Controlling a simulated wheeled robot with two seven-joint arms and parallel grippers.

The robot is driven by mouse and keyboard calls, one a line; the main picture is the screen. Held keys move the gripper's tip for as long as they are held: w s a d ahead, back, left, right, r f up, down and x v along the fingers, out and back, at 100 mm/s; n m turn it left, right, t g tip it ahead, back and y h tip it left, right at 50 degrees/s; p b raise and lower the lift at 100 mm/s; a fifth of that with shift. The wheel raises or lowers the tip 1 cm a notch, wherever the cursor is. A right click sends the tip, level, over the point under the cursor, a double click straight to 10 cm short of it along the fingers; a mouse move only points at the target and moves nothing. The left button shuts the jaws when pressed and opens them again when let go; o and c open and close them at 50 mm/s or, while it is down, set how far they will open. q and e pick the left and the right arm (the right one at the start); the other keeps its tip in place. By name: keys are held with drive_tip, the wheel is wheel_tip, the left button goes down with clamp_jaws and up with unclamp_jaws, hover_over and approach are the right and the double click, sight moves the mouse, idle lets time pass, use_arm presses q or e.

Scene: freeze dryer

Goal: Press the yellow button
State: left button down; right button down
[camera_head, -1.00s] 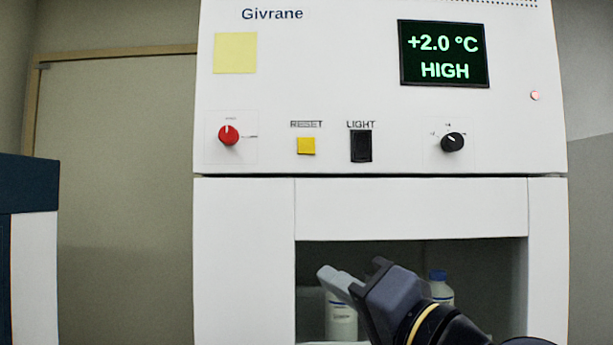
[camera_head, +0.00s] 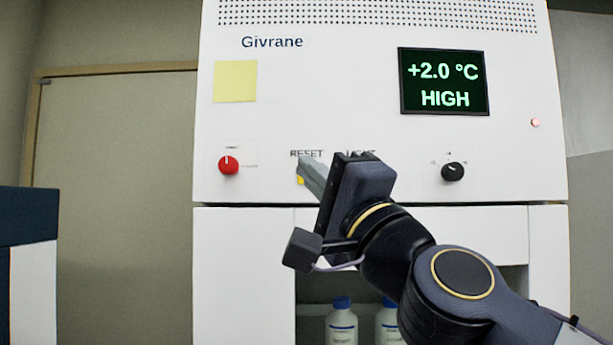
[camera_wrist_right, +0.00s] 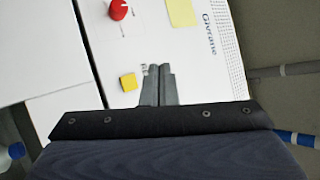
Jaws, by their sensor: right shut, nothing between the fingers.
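The yellow button (camera_head: 300,181) under the RESET label is mostly hidden behind my right gripper in the head view; only a sliver shows. In the right wrist view the whole yellow button (camera_wrist_right: 128,82) shows as a small square on the white panel, left of the fingertips. My right gripper (camera_head: 304,164) is shut and empty, its fingers pointing at the panel around the RESET label. In the right wrist view the closed fingers (camera_wrist_right: 159,70) overlap the label beside the button. I cannot tell whether the tips touch the panel. My left gripper is not in view.
The red knob (camera_head: 228,165) is left of the button and the black knob (camera_head: 452,172) is to the right. The LIGHT switch is hidden behind my gripper. The display (camera_head: 443,82) reads +2.0 °C HIGH. Bottles (camera_head: 342,325) stand in the opening below.

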drive_tip(key=w, duration=0.8)
drive_tip(key=shift+w, duration=0.15)
idle(1.9)
drive_tip(key=shift+w, duration=0.25)
drive_tip(key=shift+w, duration=0.4)
idle(0.6)
drive_tip(key=shift+s, duration=0.8)
drive_tip(key=s, duration=0.5)
idle(0.4)
